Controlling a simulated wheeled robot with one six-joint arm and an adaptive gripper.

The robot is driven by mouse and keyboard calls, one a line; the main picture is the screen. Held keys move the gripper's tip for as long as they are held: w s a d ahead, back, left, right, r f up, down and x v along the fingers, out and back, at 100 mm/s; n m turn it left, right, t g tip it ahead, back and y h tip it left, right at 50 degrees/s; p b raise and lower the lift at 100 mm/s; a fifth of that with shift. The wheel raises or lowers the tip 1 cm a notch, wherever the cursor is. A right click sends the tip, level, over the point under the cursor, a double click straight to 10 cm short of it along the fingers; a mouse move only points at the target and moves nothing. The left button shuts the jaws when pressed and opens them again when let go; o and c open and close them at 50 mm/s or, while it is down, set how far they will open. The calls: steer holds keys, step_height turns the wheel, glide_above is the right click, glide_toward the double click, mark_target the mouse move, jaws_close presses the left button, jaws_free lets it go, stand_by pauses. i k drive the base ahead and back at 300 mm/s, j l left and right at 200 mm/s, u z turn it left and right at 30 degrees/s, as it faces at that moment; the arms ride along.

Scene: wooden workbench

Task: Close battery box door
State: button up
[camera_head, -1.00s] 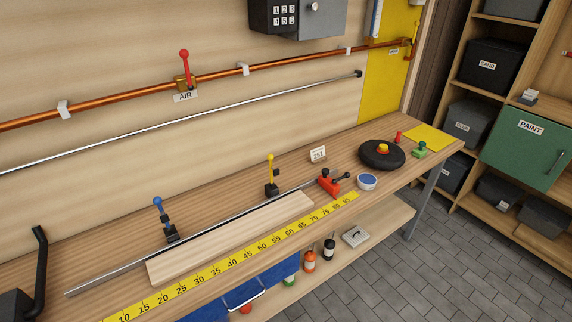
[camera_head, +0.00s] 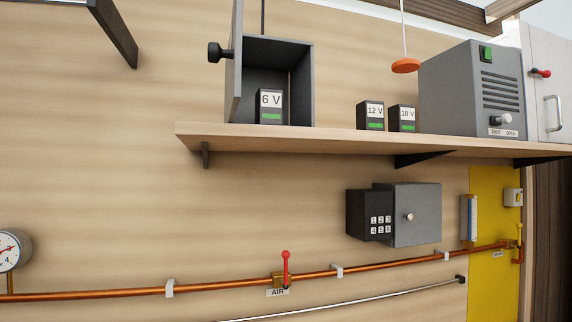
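The battery box (camera_head: 303,84) is a dark grey open-fronted box at the left end of the wooden wall shelf. Its door (camera_head: 237,62) is hinged at the box's left side and stands open, seen nearly edge-on. A black knob (camera_head: 217,52) sticks out to the left from the door. A battery labelled 6 V (camera_head: 270,106) stands upright inside the box. My gripper is not in view.
On the shelf (camera_head: 330,138) to the right stand a 12 V battery (camera_head: 370,117), an 18 V battery (camera_head: 402,118) and a grey vented cabinet (camera_head: 470,90). An orange disc (camera_head: 405,66) hangs above. A keypad safe (camera_head: 410,215) and copper pipe (camera_head: 230,287) are below.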

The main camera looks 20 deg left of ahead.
mark_target(216, 52)
steer(key=u, duration=0.85)
